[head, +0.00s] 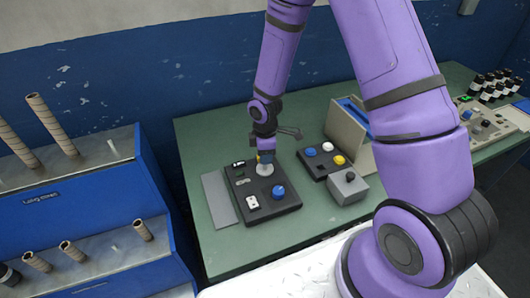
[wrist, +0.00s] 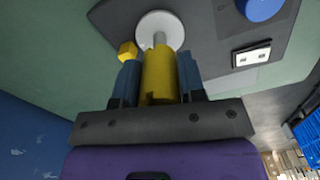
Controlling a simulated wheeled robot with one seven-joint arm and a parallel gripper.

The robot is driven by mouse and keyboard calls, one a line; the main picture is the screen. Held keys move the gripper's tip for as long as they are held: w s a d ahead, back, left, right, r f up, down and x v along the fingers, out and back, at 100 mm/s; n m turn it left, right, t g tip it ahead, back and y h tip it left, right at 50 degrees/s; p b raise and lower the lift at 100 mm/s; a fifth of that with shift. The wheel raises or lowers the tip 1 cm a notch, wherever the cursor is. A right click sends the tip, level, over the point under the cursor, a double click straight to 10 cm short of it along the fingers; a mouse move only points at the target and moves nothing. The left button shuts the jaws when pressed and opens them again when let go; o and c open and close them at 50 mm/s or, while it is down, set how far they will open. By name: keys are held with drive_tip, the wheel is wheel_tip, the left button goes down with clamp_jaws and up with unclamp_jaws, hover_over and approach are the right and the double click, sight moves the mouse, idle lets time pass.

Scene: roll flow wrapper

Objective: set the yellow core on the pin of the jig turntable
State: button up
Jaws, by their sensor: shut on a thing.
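My gripper (wrist: 160,85) is shut on the yellow core (wrist: 160,72), which sits between its two blue fingers. The jig turntable (wrist: 165,25) is a pale round disc on a dark board, straight beyond the core. Its grey pin (wrist: 159,39) shows between the disc and the core's far end. The core is in line with the pin, but I cannot tell whether the pin's tip is inside it. In the head view my gripper (head: 265,156) is just above the turntable (head: 264,169), and the core is mostly hidden.
The dark board (head: 240,205) carries a blue knob (head: 278,191) and a white socket plate (head: 252,202). A small yellow block (wrist: 128,50) shows beside the left finger. A button box (head: 313,163) and a grey box (head: 348,187) stand to the right on the green table (head: 225,255).

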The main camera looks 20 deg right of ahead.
drive_tip(key=shift+f, duration=1.85)
idle(1.1)
drive_tip(key=o, duration=1)
drive_tip(key=shift+w+r, duration=0.1)
drive_tip(key=shift+c, duration=0.3)
drive_tip(key=shift+w+r, duration=0.1)
drive_tip(key=shift+r, duration=0.35)
drive_tip(key=o, duration=0.3)
drive_tip(key=shift+r, duration=0.3)
drive_tip(key=shift+o, duration=0.2)
drive_tip(key=shift+s+r, duration=0.2)
drive_tip(key=shift+r, duration=2.95)
